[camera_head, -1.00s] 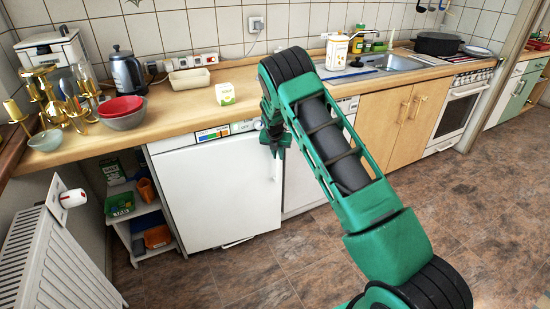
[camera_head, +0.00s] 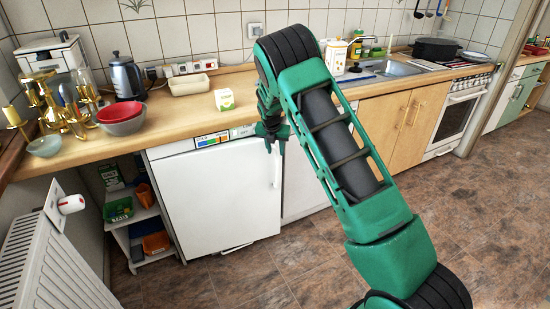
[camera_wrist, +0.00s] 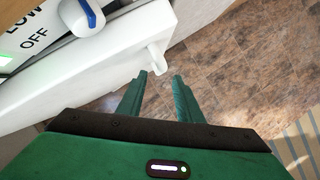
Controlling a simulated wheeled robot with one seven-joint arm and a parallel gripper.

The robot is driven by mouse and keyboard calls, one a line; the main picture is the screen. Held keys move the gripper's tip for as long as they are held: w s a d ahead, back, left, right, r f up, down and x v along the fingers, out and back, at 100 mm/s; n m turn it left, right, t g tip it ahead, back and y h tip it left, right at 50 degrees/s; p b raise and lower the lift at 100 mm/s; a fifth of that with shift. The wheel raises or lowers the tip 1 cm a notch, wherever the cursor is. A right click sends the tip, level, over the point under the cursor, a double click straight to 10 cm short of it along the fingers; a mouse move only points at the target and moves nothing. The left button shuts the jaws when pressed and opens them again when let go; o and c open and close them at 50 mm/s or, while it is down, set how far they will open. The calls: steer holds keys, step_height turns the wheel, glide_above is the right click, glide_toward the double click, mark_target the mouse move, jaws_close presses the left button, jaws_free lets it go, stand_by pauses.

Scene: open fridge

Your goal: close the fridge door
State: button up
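The white fridge door (camera_head: 220,195) is under the wooden counter in the head view. It looks shut or nearly shut; I cannot tell whether a small gap is left. Its handle (camera_head: 277,168) is at the right edge. My gripper (camera_head: 270,148) points down in front of the door's upper right corner, near the handle. In the wrist view, my gripper (camera_wrist: 160,85) has its two green fingers apart with nothing between them. The white handle (camera_wrist: 159,58) is just beyond the fingertips, and the white door (camera_wrist: 80,85) lies to the left.
The counter (camera_head: 185,115) above holds a red bowl (camera_head: 121,111), a kettle (camera_head: 127,78) and a small carton (camera_head: 224,99). A radiator (camera_head: 55,265) and a low shelf (camera_head: 147,212) are at the left. The brown tiled floor (camera_head: 330,265) in front is clear.

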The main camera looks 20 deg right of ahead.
steer(key=shift+v, duration=1.05)
steer(key=c, duration=0.4)
steer(key=shift+s+d+f, duration=0.1)
steer(key=shift+d+f, duration=0.05)
steer(key=shift+d, duration=0.05)
jaws_close()
steer(key=s+d+f+m+t, duration=0.3)
steer(key=d+f+m+t, duration=0.3)
steer(key=m, duration=0.4)
steer(key=s+a+r+m+t+y, duration=0.1)
steer(key=s+a+r+t+y, duration=0.1)
steer(key=s+a+t, duration=0.55)
steer(key=w, duration=1.4)
steer(key=shift+w+a+r+t, duration=0.25)
steer(key=shift+a+r+t, duration=0.05)
steer(key=shift+t, duration=0.15)
